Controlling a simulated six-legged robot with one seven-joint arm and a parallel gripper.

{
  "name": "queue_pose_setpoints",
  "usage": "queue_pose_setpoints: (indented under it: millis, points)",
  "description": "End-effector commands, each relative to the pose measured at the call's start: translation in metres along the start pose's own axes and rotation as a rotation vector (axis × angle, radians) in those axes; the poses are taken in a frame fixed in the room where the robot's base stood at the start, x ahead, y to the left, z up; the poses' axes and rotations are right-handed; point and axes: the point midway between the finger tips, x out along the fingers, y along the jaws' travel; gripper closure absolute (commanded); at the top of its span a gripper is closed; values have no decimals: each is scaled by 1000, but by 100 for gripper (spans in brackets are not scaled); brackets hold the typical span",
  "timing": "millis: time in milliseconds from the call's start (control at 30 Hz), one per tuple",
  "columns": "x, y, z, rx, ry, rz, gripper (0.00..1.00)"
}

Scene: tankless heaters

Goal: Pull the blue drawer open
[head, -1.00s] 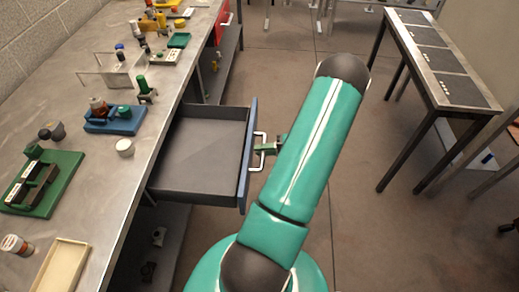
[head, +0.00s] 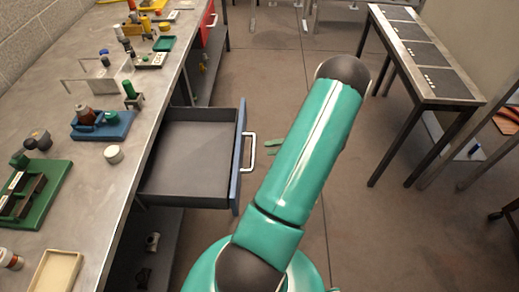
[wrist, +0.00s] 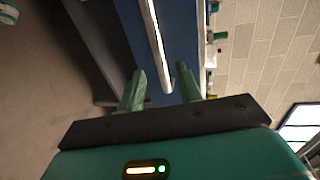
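The blue drawer (head: 239,158) stands pulled out from under the workbench, and its grey inside (head: 190,160) is empty. Its pale metal handle (head: 251,153) is on the front face.
The metal workbench (head: 75,190) on the left carries several fixtures, a blue block (head: 103,126) and a white round cap (head: 114,154). A red drawer (head: 208,25) is further back. A table (head: 425,60) stands at right. The floor between is clear.

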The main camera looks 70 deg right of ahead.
Motion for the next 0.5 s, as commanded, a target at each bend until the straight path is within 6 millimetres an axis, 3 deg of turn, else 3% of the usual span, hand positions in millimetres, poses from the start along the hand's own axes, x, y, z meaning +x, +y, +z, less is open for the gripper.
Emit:
queue_pose_setpoints:
  millis: [200, 500]
  points:
    - [-44, 0, 0, 0, 2, 1, 65]
    - [-64, 0, 0, 1, 0, 1, 65]
